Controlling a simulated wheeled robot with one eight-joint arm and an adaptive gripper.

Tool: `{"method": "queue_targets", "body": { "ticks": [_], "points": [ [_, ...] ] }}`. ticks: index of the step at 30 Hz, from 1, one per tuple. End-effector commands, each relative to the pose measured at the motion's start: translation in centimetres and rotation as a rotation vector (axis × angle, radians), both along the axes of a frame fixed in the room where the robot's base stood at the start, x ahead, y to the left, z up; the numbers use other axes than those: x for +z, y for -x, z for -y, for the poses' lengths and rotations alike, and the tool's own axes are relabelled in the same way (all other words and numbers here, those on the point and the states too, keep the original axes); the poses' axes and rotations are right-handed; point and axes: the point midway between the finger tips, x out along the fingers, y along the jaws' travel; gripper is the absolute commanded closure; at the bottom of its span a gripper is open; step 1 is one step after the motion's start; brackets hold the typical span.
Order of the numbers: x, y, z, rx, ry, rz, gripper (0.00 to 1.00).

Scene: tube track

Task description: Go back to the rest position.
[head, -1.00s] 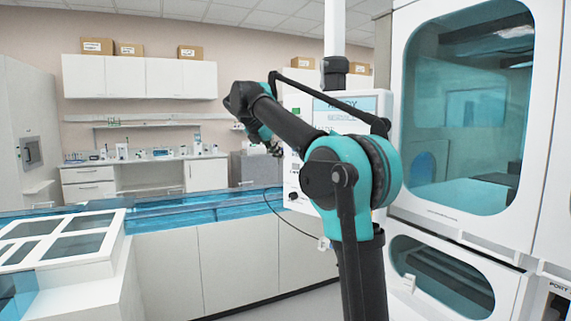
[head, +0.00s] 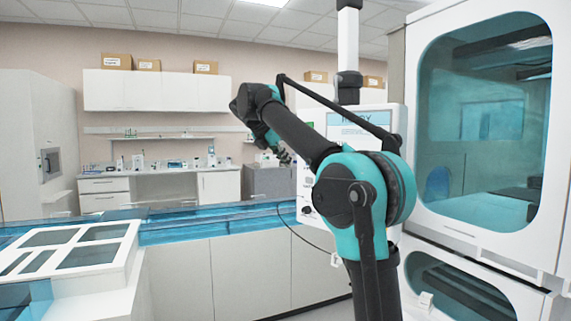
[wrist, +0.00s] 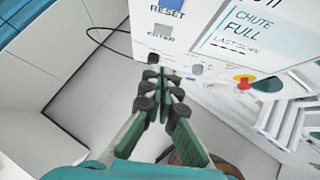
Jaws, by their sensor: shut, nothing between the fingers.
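My gripper (wrist: 163,90) shows in the wrist view with its dark fingertips close together, shut and empty. In the head view my gripper (head: 284,156) is small and partly hidden at the end of my raised, bent arm. It hangs in front of the white control panel. In the wrist view the panel's screen (wrist: 262,32) reads "CHUTE FULL" and "LAST SCAN". A blue RESET button (wrist: 171,5) and a grey ENTER button (wrist: 162,31) sit left of the screen. The fingertips appear apart from the panel.
A tall white cabinet (head: 418,132) with a blue window stands at the right. A white counter (head: 236,270) with a blue track (head: 188,227) crosses the middle. A white framed lid (head: 128,235) is at left. A red and yellow knob (wrist: 243,82) is on the panel.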

Motion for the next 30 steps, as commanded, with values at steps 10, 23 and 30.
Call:
{"method": "queue_targets", "body": {
  "ticks": [10, 23, 30],
  "points": [
    [-10.1, 2.6, 3.5, -0.318, -0.290, 0.130, 1.00],
    [-34.2, 16.9, 9.3, -1.163, -0.899, 0.397, 1.00],
    [-45.7, 28.1, 10.3, -1.648, -1.158, 0.507, 1.00]
  ]
}}
